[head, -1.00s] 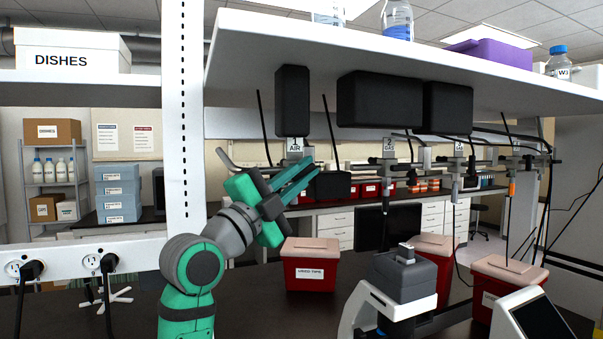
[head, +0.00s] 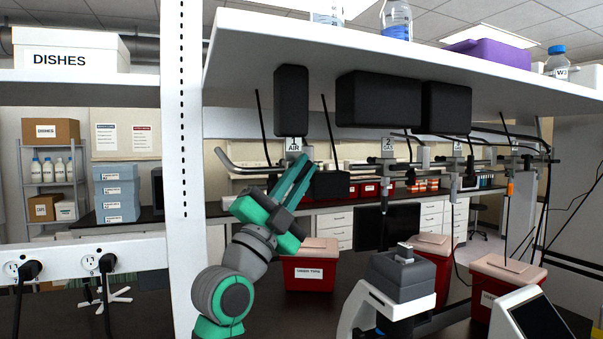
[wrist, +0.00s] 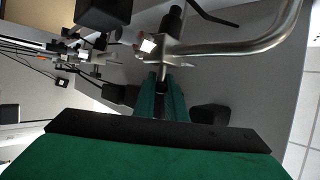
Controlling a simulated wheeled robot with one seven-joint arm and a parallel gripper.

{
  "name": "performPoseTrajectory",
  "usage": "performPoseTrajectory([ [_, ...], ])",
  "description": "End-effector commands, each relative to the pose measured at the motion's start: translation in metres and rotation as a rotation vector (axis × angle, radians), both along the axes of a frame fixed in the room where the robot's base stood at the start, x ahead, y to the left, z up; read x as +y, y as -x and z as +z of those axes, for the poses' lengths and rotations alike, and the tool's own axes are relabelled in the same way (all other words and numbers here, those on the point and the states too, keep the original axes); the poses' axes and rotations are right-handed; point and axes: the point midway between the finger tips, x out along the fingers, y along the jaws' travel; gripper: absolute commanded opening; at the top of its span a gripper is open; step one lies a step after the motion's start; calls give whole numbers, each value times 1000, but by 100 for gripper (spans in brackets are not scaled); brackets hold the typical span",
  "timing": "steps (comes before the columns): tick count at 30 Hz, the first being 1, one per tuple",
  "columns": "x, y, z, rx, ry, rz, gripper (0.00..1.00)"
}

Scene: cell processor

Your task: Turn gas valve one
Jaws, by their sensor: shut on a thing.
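The first valve sits on the metal pipe under the white tag reading "1 AIR" (head: 294,146). My green gripper (head: 304,164) reaches up to it from below left and covers most of it in the head view. In the wrist view my gripper (wrist: 166,82) has its fingers together on the thin valve handle (wrist: 166,72), just below the metal fitting. The fingers hide most of the handle, so its angle is hard to tell. A second valve, tagged "2 GAS" (head: 388,147), stands apart to the right.
Black boxes (head: 291,100) hang under the white shelf (head: 400,75) just above my gripper. The bent metal pipe (head: 240,168) runs left of the valve. A red tips bin (head: 309,272) and a grey device (head: 402,275) stand on the bench below.

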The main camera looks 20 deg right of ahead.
Motion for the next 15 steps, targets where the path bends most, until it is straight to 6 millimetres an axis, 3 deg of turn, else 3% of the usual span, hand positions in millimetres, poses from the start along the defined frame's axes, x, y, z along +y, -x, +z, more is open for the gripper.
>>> performPoseTrajectory([
  [1, -2, 2, -1, -1, -3, -5, 0],
  [2, -2, 2, -1, -1, -3, -5, 13],
  [4, -2, 2, -1, 0, -3, -5, 30],
  [15, 2, 2, -3, 0, -2, -1, 30],
])
